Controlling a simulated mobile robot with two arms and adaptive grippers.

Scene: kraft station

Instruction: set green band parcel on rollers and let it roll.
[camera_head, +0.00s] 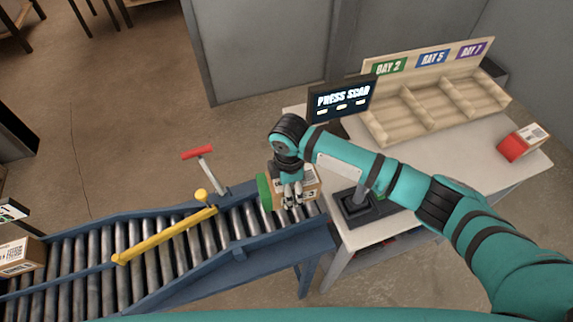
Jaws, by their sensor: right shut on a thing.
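The green band parcel (308,183) is a small cardboard box with a green band at its left end and printed labels. It is at the right end of the roller conveyor (227,222), over the rollers. I cannot tell whether its underside touches them. My right gripper (291,196) comes down from above and is shut on the parcel, hiding part of its top and front. My left gripper is not in view.
A yellow bar (165,237) lies across the rollers left of the parcel. A red-handled lever (198,154) stands behind the conveyor. Another parcel (18,257) is at the far left. The table holds a screen (341,99), a sorting rack (408,117) and a red-banded parcel (523,143).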

